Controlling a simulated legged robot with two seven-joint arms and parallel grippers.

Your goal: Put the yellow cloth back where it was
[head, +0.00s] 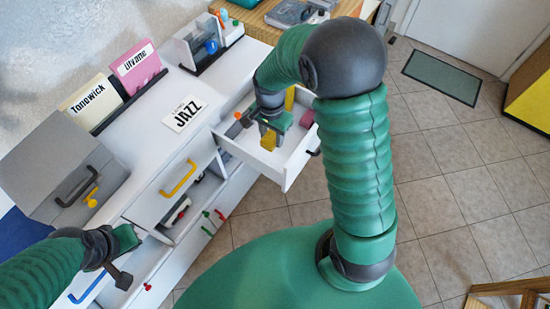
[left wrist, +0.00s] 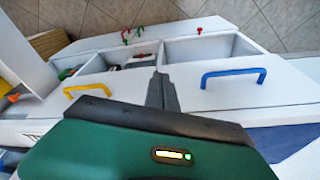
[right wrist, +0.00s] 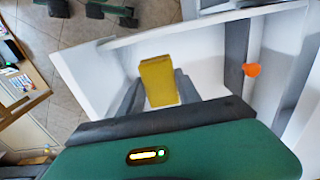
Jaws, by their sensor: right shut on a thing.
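The yellow cloth (head: 268,140), a small folded block shape, is between the fingers of my right gripper (head: 270,128). It also shows between the fingers in the right wrist view (right wrist: 157,80). My right gripper is shut on it, over the open white drawer (head: 230,148) at the right end of the white cabinet. Whether the cloth touches the drawer floor I cannot tell. My left gripper (head: 122,278) is at the lower left, above the cabinet's front. In the left wrist view its fingers (left wrist: 161,92) are together with nothing between them.
Yellow-handled (head: 178,178) and blue-handled (left wrist: 233,78) fronts stand near my left gripper.

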